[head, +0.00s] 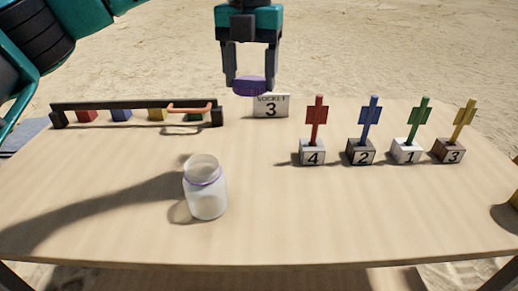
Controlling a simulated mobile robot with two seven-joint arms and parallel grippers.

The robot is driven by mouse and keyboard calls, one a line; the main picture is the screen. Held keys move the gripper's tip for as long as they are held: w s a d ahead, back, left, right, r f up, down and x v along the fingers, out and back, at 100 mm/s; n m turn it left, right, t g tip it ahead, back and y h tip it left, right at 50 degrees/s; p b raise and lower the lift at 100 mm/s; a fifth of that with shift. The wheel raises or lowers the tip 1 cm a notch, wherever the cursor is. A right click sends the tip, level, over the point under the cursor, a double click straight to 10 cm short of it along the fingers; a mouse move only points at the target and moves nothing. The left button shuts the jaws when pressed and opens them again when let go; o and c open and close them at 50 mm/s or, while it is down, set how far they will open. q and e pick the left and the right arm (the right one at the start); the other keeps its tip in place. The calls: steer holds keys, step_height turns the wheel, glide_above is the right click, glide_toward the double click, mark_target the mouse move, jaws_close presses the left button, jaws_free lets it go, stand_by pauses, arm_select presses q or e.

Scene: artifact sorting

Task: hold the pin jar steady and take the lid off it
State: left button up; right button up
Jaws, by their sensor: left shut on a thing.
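The pin jar (206,194) is a pale, clear-to-white jar with a purple band at its neck. It stands upright on the table, left of the middle and towards the near edge, with its mouth uncovered. The purple lid (249,86) is apart from the jar, up at the top middle of the head view. My left gripper (249,78) is shut on the lid, with one finger at each side of it. No gripper touches the jar. My right gripper is not in view.
Numbered blocks with red (317,120), blue (370,120), green (418,120) and yellow (464,120) keys stand at the right. A black rail (140,106) with an orange handle (190,109) and coloured blocks is at the back left. The table's front middle is clear.

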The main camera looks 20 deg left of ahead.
mark_target(259, 168)
arm_select(q)
steer(key=n, duration=0.2)
steer(key=r+n, duration=0.1)
steer(key=d+n, duration=0.1)
steer(key=n, duration=0.1)
steer(key=shift+w+r+n, duration=0.15)
steer(key=shift+r+n, duration=0.05)
steer(key=shift+n, duration=0.1)
steer(key=n, duration=0.2)
steer(key=r+n, duration=0.1)
steer(key=n, duration=0.1)
steer(key=shift+d, duration=0.2)
steer(key=shift+f+n, duration=0.15)
steer(key=shift+n, duration=0.25)
step_height(259, 168, down, 20)
steer(key=b, duration=0.4)
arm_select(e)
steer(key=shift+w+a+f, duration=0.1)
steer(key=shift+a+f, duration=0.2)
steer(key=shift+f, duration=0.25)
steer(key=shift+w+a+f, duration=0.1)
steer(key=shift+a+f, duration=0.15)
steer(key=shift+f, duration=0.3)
